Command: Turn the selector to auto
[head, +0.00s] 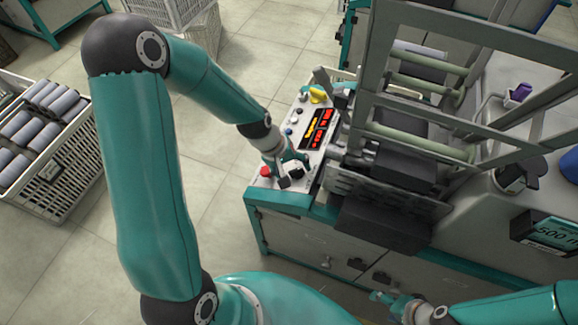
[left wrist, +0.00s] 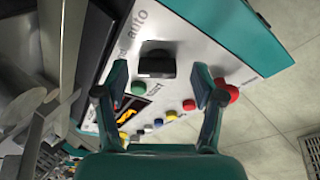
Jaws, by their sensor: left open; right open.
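The black selector knob (left wrist: 156,64) sits on the pale control panel (left wrist: 190,45) in the left wrist view, with the printed word "auto" beyond it, up and to the left. My left gripper (left wrist: 158,78) is open, with one finger on either side of the knob; I cannot tell whether they touch it. In the head view my left gripper (head: 290,172) is at the near end of the panel and largely hides the selector. My right gripper (head: 385,298) is open and empty at the bottom, in front of the cabinet.
A red button (head: 265,171) is close to the left gripper. Several coloured buttons and a lit red-and-yellow display (head: 319,128) lie further along the panel. The machine's grey frame (head: 365,90) rises at right. A crate of rolls (head: 70,170) stands on the floor at left.

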